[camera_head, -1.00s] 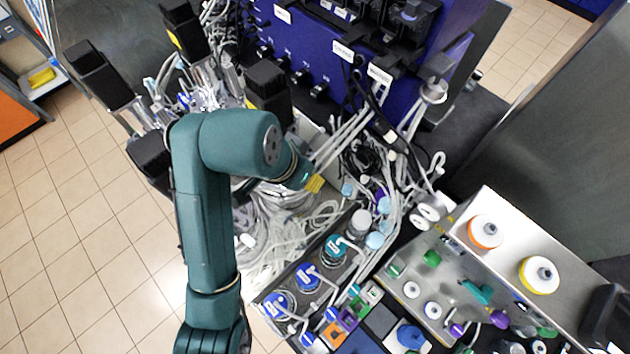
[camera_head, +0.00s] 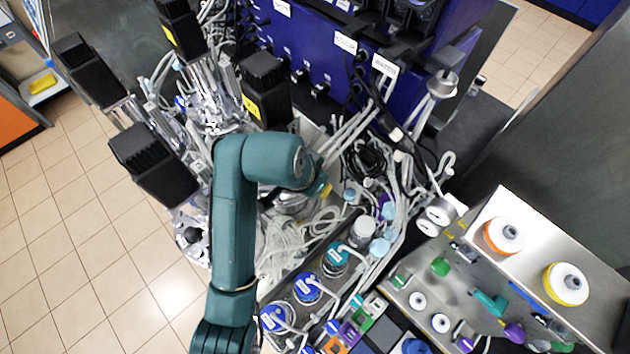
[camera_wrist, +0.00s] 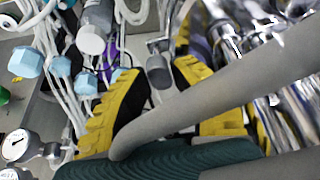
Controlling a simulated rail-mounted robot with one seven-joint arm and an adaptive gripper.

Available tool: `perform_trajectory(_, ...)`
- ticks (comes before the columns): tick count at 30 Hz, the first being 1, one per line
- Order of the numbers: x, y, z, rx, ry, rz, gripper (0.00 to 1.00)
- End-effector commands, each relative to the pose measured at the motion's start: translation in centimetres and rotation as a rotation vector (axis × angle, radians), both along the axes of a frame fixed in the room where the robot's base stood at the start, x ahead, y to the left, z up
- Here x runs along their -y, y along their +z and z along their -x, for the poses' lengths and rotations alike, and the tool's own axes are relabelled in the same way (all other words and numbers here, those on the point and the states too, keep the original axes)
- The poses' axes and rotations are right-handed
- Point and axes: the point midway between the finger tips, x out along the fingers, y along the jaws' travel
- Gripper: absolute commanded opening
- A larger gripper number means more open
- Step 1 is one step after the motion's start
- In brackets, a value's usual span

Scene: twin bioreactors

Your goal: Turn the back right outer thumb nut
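My gripper (camera_wrist: 158,78) shows in the wrist view as two ridged yellow fingers, standing apart. Between the fingertips is a dark grey rounded knob (camera_wrist: 158,71) on a bright metal stem. I cannot tell whether it is the back right outer thumb nut or whether a finger touches it. A thick grey bar crosses in front of the right finger and hides part of it. In the head view my gripper (camera_head: 325,190) is small, low among the tubing beside the vessels, and mostly hidden by my arm. No thumb nut can be made out there.
Black motor heads (camera_head: 152,163) stand left of my arm. White tubing (camera_head: 300,240) crowds the space around my gripper. Blue-capped bottles (camera_head: 309,287) stand in front of it. The blue control cabinet (camera_head: 320,45) is behind. In the wrist view, pale blue caps (camera_wrist: 26,62) and a gauge (camera_wrist: 17,145) are at left.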

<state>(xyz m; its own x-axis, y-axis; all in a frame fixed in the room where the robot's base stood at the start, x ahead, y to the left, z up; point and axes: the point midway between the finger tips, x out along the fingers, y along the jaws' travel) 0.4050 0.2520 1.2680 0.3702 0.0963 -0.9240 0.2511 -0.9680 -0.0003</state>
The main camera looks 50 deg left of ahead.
Motion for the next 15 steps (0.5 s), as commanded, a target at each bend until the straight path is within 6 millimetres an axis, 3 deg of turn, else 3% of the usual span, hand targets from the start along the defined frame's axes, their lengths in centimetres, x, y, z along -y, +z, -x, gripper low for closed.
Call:
perform_trajectory(1,0.0,0.0,0.01,0.0,0.0,0.0,0.13)
perform_trajectory(3,0.0,0.01,0.0,0.0,0.0,0.0,0.0)
perform_trajectory(15,-0.03,0.17,0.02,-0.002,-0.043,0.002,0.0)
